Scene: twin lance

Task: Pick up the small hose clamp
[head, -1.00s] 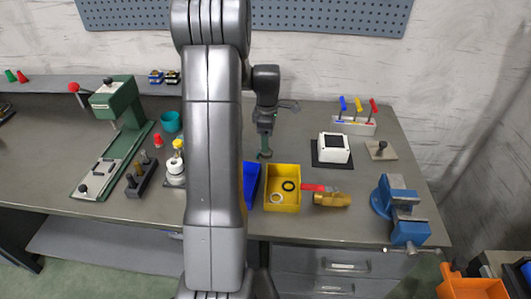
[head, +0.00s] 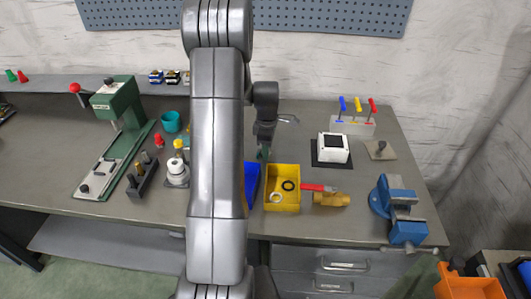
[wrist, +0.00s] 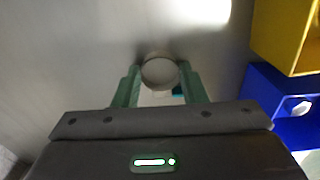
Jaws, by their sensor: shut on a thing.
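My gripper (head: 263,154) is over the bench just behind the blue and yellow bins in the head view. In the wrist view, its two green fingers (wrist: 161,88) are closed on opposite sides of a round thin metal band, the small hose clamp (wrist: 160,56). The clamp's open ring faces the camera. A small teal piece shows at its lower right, partly hidden by a finger. In the head view the clamp is too small or hidden to make out.
A yellow bin (head: 283,208) with a white and a dark ring, and a blue bin (head: 251,185), stand in front of the gripper. A yellow valve with a red handle (head: 330,199) lies right of them. A blue vise (head: 400,208) is further right. Bare bench lies behind the bins.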

